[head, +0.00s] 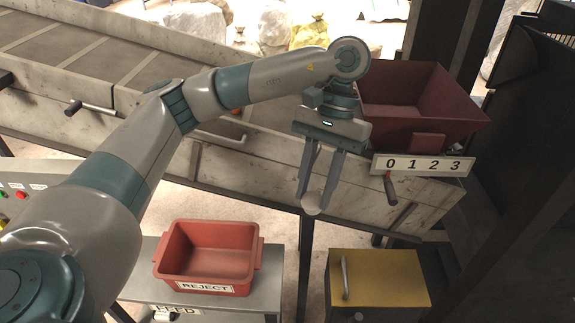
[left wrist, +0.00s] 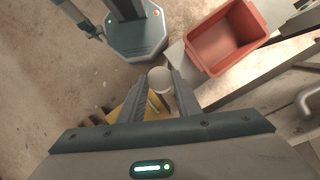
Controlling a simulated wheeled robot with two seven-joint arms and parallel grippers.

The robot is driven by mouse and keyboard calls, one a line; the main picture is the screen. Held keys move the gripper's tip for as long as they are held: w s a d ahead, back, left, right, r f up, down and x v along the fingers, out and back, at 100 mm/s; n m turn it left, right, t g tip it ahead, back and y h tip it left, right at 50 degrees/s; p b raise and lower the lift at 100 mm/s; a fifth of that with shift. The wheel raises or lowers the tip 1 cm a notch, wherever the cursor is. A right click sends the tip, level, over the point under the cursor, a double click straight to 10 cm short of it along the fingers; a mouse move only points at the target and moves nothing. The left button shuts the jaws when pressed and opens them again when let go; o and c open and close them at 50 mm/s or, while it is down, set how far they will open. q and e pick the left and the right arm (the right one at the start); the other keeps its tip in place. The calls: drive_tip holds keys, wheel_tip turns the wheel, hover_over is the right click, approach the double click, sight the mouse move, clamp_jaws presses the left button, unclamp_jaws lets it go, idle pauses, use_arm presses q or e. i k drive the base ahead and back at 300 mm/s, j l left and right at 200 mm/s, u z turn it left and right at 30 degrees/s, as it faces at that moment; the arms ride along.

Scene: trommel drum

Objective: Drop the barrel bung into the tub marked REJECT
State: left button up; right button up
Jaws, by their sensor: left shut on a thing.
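My left gripper (head: 318,190) is shut on the barrel bung (head: 311,204), a small pale round piece at its fingertips. The gripper points down and holds the bung in the air in front of the conveyor's side wall. In the left wrist view the bung (left wrist: 160,79) shows between the two fingers. The red tub marked REJECT (head: 207,287) stands on a grey bench, below and to the left of the gripper in the head view. Its visible inside is empty. The tub shows at the upper right in the left wrist view (left wrist: 262,38). My right gripper is not in view.
A conveyor (head: 95,85) with a sloping side wall runs behind the gripper. A dark red hopper (head: 460,108) and a 0 1 2 3 plate (head: 421,165) sit to the right. A yellow-topped cabinet (head: 392,280) stands below right, apart from the grey bench (head: 268,285).

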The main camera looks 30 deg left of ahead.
sight(207, 268)
drive_tip(key=i+u, duration=0.1)
drive_tip(key=u, duration=0.4)
drive_tip(key=l+u, duration=0.1)
drive_tip(key=u, duration=0.4)
drive_tip(key=i+l+u, duration=0.15)
drive_tip(key=u, duration=0.3)
drive_tip(key=l+u, duration=0.1)
drive_tip(key=u, duration=0.4)
